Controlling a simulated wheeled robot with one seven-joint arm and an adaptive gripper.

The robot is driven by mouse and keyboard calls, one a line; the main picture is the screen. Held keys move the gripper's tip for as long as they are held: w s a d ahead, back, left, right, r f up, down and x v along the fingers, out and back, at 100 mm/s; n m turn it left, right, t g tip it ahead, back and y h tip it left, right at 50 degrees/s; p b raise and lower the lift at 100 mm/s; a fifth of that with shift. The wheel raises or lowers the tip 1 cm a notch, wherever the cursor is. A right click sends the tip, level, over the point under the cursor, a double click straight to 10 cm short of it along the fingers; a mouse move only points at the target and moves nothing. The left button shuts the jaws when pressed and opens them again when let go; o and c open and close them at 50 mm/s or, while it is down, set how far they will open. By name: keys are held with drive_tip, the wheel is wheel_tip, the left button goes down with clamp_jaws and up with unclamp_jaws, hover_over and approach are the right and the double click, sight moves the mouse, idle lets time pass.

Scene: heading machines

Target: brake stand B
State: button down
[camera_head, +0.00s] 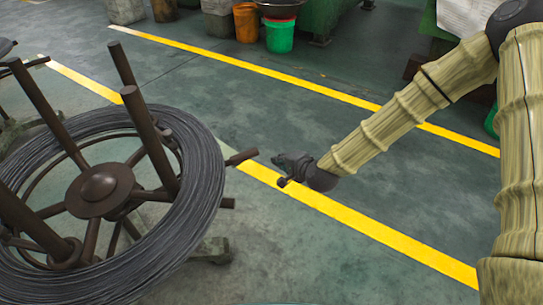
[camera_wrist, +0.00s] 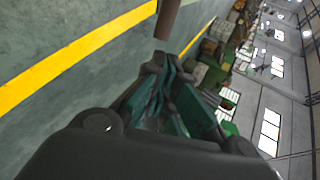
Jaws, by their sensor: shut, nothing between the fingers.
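A wire stand (camera_head: 98,190) with a rust-brown hub, spokes and upright posts fills the left of the head view. A thick coil of dark wire (camera_head: 190,225) lies around its posts. I see no label telling whether it is stand B. A brown spoke end (camera_head: 242,156) sticks out past the coil on the right. My gripper (camera_head: 281,172) is just right of that spoke end, shut and empty, with a small apparent gap. In the wrist view a brown bar (camera_wrist: 168,18) shows just beyond my shut fingertips (camera_wrist: 165,68); contact cannot be told.
Part of another stand (camera_head: 8,55) shows at the left edge. Yellow floor lines (camera_head: 385,232) cross the green floor, which is clear right of the coil. An orange bucket (camera_head: 246,22) and a green bucket (camera_head: 280,36) stand at the back.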

drive_tip(key=b, duration=0.2)
approach(260, 151)
drive_tip(key=x, duration=0.5)
drive_tip(key=shift+f, duration=0.2)
drive_tip(key=shift+b+x, duration=0.35)
drive_tip(key=shift+x, duration=0.55)
drive_tip(key=shift+w+r, duration=0.1)
